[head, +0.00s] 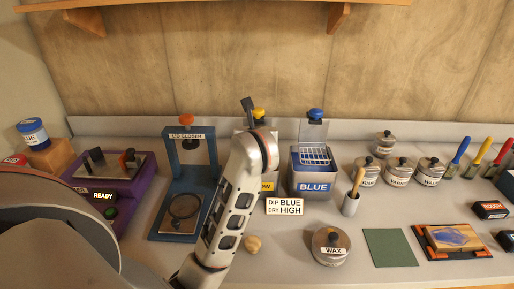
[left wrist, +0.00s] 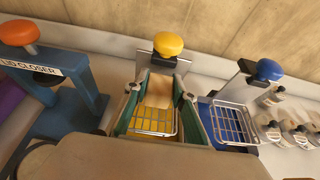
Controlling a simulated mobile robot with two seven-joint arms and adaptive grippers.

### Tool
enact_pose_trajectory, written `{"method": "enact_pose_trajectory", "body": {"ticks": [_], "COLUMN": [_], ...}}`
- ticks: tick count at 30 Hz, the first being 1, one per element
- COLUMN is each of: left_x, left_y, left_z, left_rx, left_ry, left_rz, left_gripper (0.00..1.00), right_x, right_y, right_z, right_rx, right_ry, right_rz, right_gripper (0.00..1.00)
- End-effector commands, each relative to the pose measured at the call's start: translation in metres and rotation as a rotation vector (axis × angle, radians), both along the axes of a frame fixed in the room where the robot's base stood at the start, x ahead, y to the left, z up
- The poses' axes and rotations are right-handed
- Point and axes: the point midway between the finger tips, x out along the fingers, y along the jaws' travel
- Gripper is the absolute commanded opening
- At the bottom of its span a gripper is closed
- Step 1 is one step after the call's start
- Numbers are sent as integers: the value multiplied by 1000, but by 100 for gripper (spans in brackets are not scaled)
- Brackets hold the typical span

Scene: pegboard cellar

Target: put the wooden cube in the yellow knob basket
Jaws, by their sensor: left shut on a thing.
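My left gripper (left wrist: 160,84) is shut on the wooden cube (left wrist: 159,92), a pale block between its two green-padded fingers in the left wrist view. It is in front of the yellow knob (left wrist: 168,44); the yellow knob also shows in the head view (head: 259,112). The wire basket (left wrist: 152,122) over the yellow tank shows between the fingers, just below the cube in the picture. I cannot tell whether the cube touches the basket. In the head view my left arm hides the cube and most of the yellow tank (head: 268,187). My right gripper is not in view.
The blue tank (head: 314,187) with its blue-knobbed basket (head: 315,154) stands close on the right. The blue lid closer (head: 187,180) stands on the left. A sign (head: 285,207), a wax jar (head: 331,248) and a small beige object (head: 252,244) are in front.

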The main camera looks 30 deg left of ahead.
Motion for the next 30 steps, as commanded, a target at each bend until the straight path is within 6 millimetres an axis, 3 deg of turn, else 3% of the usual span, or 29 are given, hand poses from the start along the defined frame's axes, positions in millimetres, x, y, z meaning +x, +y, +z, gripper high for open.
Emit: {"method": "enact_pose_trajectory", "body": {"ticks": [12, 25, 26, 27, 30], "left_x": [0, 0, 0, 0, 0], "left_y": [0, 0, 0, 0, 0], "left_z": [-46, -51, -51, -50, -50], "left_rx": [0, -1, -1, -1, -1], "left_ry": [1, -2, -1, -1, -1], "left_rz": [0, -1, -1, -1, -1], "left_gripper": [10, 10, 28, 32, 32], "right_x": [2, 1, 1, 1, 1], "right_y": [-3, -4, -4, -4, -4], "right_z": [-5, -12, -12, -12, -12], "right_rx": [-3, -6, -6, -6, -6], "right_ry": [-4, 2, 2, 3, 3], "right_rz": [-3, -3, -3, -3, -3], "right_gripper": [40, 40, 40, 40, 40]}}
